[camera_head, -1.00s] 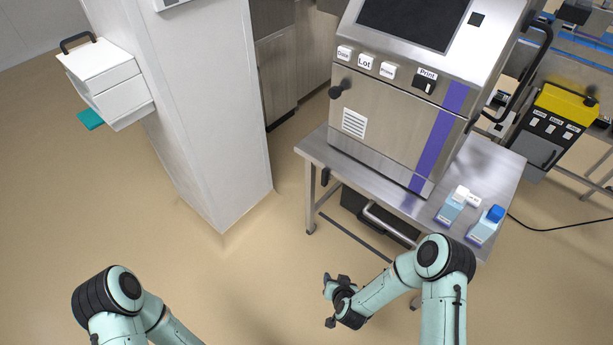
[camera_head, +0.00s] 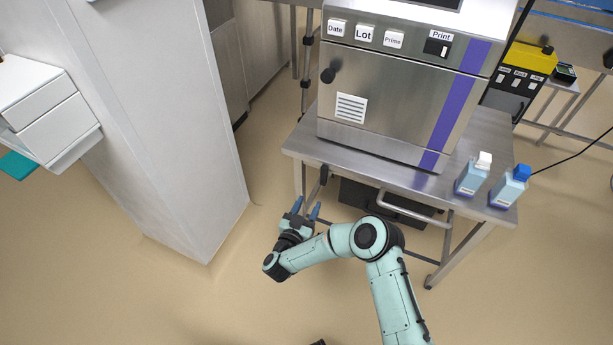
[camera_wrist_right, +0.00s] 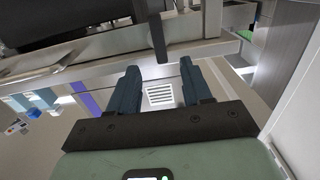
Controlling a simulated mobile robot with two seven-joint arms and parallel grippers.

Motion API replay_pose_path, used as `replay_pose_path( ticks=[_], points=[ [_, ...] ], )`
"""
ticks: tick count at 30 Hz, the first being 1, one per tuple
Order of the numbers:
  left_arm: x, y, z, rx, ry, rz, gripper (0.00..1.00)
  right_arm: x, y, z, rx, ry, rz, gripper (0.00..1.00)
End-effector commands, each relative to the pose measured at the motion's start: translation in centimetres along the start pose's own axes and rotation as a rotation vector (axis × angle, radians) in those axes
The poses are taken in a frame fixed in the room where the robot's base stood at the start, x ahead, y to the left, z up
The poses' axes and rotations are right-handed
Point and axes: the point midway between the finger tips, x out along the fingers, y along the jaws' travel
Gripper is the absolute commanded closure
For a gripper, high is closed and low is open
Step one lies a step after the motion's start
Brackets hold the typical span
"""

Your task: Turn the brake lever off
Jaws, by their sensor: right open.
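The brake lever (camera_head: 323,175) looks like a small black handle hanging at the front left corner of the steel table, below its top. My right gripper (camera_head: 307,207) is just below and to the left of it in the head view, with blue fingers pointing up towards it. In the right wrist view a black bar, which looks like the lever (camera_wrist_right: 156,35), stands beyond the open fingertips, in line with the gap between them (camera_wrist_right: 160,72). The fingers are apart and hold nothing. I cannot tell the lever's exact setting. My left gripper is not in view.
A steel table (camera_head: 300,150) carries a printing machine (camera_head: 395,95) and two bottles (camera_head: 472,175) (camera_head: 509,188). A drawer-like black unit with a bar handle (camera_head: 400,207) sits under it. A white pillar (camera_head: 165,130) stands to the left. The floor between is clear.

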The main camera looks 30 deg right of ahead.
Motion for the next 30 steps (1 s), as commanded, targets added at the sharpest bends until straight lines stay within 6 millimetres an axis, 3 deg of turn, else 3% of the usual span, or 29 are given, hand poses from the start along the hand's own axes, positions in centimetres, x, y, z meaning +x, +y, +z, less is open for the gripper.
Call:
replay_pose_path(
  ticks=[8,21,30],
  points=[
    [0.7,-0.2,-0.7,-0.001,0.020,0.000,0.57,2.1,0.4,-0.1,-0.002,0.012,0.029,0.51],
    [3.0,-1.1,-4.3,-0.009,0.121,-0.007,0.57,10.9,0.6,-0.1,-0.001,0.013,0.027,0.51],
    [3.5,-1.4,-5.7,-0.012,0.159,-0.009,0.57,13.4,0.5,-0.3,-0.001,0.011,0.022,0.51]
  ],
)
